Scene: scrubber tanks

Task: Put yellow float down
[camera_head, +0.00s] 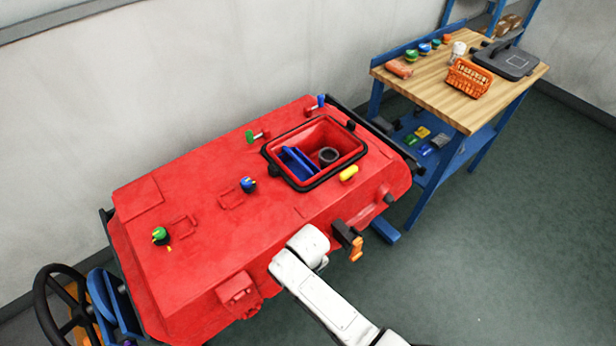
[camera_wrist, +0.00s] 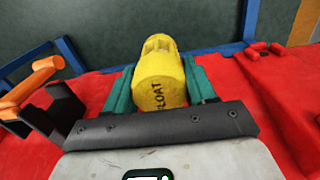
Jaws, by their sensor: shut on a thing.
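The yellow float (camera_wrist: 161,88), marked FLOAT, is between the two teal fingers of my gripper (camera_wrist: 160,66) in the wrist view. The fingers are shut on its sides. Red tank surface shows around and beyond it; I cannot tell whether the float touches it. In the head view my white arm reaches in to the near side of the red tank (camera_head: 200,215), and the fingers cannot be made out there. A small yellow piece (camera_head: 349,173) shows beside the tank's opening; I cannot tell if it is the held float.
The black-rimmed opening (camera_head: 268,165) holds a blue part (camera_head: 298,163) and a grey ring (camera_head: 328,156). Coloured knobs stand on the tank top. An orange handle (camera_head: 356,250) is close to my arm. A wooden-topped bench (camera_head: 440,98) stands at the upper right.

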